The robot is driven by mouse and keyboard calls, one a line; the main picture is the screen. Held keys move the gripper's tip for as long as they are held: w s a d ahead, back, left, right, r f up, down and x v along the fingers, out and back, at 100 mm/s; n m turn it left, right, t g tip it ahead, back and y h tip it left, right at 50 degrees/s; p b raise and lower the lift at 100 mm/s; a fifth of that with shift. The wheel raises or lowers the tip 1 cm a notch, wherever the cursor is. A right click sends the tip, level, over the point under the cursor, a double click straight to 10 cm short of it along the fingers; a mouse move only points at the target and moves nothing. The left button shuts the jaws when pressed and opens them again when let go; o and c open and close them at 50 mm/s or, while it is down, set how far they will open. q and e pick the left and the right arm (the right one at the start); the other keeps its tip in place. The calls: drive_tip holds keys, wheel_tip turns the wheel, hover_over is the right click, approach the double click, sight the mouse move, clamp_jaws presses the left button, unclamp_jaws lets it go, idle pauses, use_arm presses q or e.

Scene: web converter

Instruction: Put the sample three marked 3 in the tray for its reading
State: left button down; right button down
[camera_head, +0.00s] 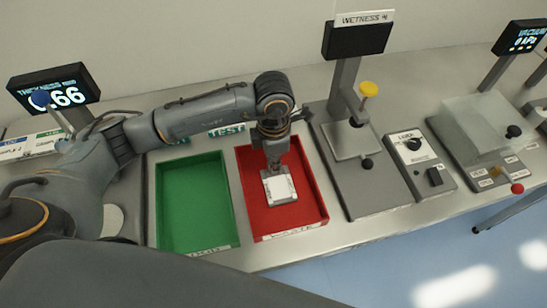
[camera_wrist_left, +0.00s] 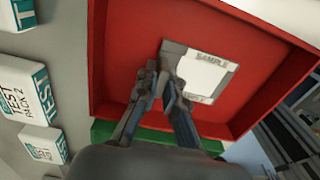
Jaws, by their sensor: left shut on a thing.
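The sample (camera_head: 280,188) is a white square on a grey backing. It is over the inside of the red tray (camera_head: 318,200), near its middle. It also shows in the left wrist view (camera_wrist_left: 207,75), with the word SAMPLE printed on it; its number is not readable. My left gripper (camera_head: 273,168) reaches down from above and is shut on the sample's grey edge, as the left wrist view (camera_wrist_left: 160,78) shows. I cannot tell whether the sample touches the tray floor. A green tray (camera_head: 195,200) stands empty left of the red one. My right gripper is not in view.
The thickness display (camera_head: 55,88) reads a number ending in .66. Right of the red tray stand the wetness gauge (camera_head: 375,180), a small control box (camera_head: 412,150) and a vacuum unit (camera_head: 485,120). White test packs (camera_wrist_left: 42,145) lie beside the trays. The bench's front edge is close.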

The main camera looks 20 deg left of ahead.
use_arm(q)
drive_tip(key=shift+f, duration=0.1)
drive_tip(key=shift+f+b, duration=0.15)
drive_tip(key=shift+b, duration=0.15)
drive_tip(key=c, duration=1.5)
unclamp_jaws()
drive_tip(key=shift+o, duration=0.2)
drive_tip(key=shift+r, duration=0.45)
wheel_tip(320, 180, up, 12)
drive_tip(key=b, duration=0.2)
drive_tip(key=shift+f, duration=0.2)
